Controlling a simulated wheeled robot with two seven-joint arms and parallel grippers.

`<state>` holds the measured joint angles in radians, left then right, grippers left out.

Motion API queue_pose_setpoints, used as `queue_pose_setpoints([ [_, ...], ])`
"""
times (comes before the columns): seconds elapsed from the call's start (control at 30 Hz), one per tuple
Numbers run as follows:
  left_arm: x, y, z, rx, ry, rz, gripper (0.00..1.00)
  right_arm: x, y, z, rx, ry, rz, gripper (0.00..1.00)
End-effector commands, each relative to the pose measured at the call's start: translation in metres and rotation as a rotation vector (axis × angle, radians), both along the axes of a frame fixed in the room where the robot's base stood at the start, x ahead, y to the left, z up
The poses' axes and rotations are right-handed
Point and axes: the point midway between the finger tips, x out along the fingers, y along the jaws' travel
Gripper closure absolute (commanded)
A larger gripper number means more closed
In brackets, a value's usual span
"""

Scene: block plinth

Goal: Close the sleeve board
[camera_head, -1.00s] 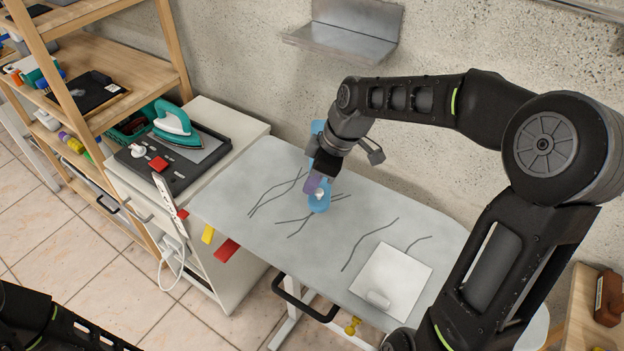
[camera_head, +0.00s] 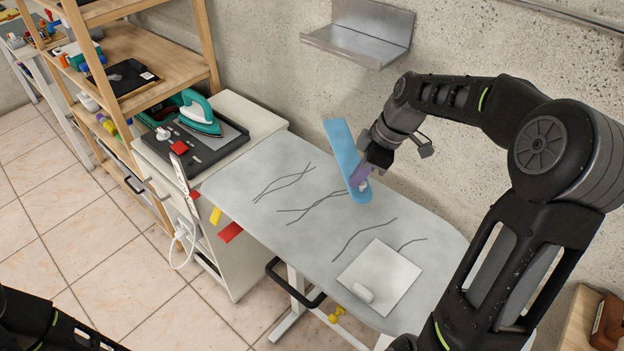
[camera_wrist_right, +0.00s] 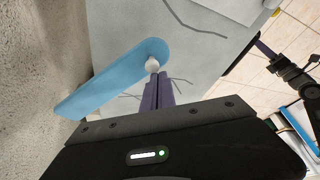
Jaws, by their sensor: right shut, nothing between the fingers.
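The sleeve board (camera_head: 343,150) is a long blue panel with rounded ends, over the back edge of the grey ironing board (camera_head: 260,190). Its far end reaches toward the wall. A white knob (camera_head: 363,186) stands on its near end. My right gripper (camera_head: 362,180) has purple fingers, shut and empty, right beside the knob. In the right wrist view the fingertips (camera_wrist_right: 154,77) are close against the knob (camera_wrist_right: 152,63); contact cannot be told. The sleeve board (camera_wrist_right: 110,82) runs to the lower left there.
A white square with a small roll (camera_head: 385,278) lies on the ironing board's near right. A teal iron (camera_head: 198,117) rests on the cabinet at left. A metal wall shelf (camera_head: 360,35) hangs behind. The middle of the ironing board is clear.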

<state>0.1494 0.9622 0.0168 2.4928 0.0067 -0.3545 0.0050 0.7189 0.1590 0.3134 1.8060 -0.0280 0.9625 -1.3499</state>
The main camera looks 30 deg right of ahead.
Motion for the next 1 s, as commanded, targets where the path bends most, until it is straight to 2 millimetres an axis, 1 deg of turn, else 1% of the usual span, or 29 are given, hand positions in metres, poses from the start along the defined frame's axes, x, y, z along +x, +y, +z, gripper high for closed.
queue_pose_setpoints([
  [0.03,0.001,0.0,-0.002,0.0,-0.001,0.0,0.64,-0.004,-0.015,-0.001,-0.001,-0.001,-0.012,1.0],
  [0.1,0.001,0.0,-0.003,-0.001,-0.002,0.0,0.64,-0.01,-0.032,-0.001,-0.001,0.0,-0.014,1.0],
  [0.27,0.001,0.0,-0.003,-0.001,-0.003,0.0,0.64,-0.016,-0.073,-0.001,0.0,0.0,-0.014,1.0],
  [0.4,0.001,0.0,-0.001,0.0,-0.003,0.0,0.64,-0.016,-0.107,0.0,0.0,0.0,-0.013,1.0],
  [0.6,0.0,0.0,0.006,0.001,0.001,0.001,0.64,-0.011,-0.149,0.001,0.001,0.001,-0.012,1.0],
  [0.8,-0.001,0.001,0.012,0.003,0.003,0.001,0.64,-0.003,-0.175,0.001,-0.001,0.0,-0.011,1.0],
  [1.0,-0.001,0.001,0.014,0.003,0.004,0.002,0.64,0.001,-0.188,-0.001,-0.002,0.001,-0.012,1.0],
])
